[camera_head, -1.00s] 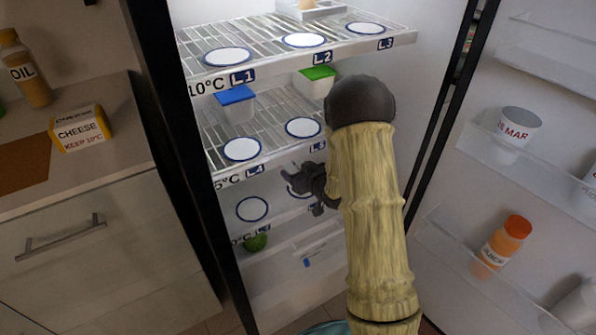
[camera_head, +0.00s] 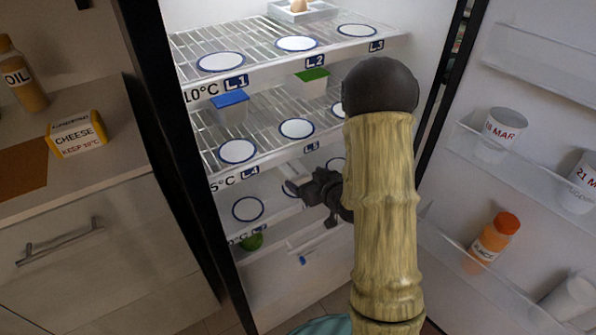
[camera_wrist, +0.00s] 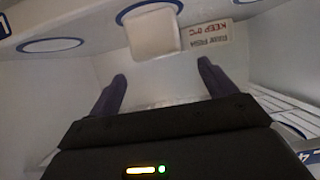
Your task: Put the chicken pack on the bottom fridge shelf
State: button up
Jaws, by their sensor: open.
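The chicken pack appears to be the small pale block (camera_head: 294,187) on the bottom fridge shelf (camera_head: 270,208), just left of my gripper (camera_head: 310,192) in the head view and partly hidden by it. In the upside-down wrist view, a white block (camera_wrist: 152,32) rests on a blue-ringed spot. A label panel (camera_wrist: 207,35) beside it reads "KEEP 0°C" in red; I cannot tell whether it belongs to that block. My gripper (camera_wrist: 162,76) is open, its two dark fingers apart with nothing between them. The white block lies beyond the fingertips.
The shelf above holds a blue-lidded box (camera_head: 231,110) and a green-lidded box (camera_head: 312,84). The open door (camera_head: 520,190) stands at right with an orange-capped bottle (camera_head: 492,238). A cheese pack (camera_head: 77,135) sits on the left counter. A ringed spot (camera_head: 248,208) at bottom left is free.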

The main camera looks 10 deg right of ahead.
jog(key=v, duration=0.3)
jog(key=shift+s+d, duration=0.1)
jog(key=shift+s, duration=0.1)
dwell(0.4)
jog(key=s+a+r+m+g+h, duration=0.1)
jog(key=s+a+r+g+h, duration=0.1)
jog(key=s+g, duration=0.3)
jog(key=s+a+r+m+g+h, duration=0.2)
jog(key=s+g, duration=0.3)
jog(key=s, duration=0.8)
jog(key=shift+r+m, duration=0.3)
jog(key=shift+r, duration=0.2)
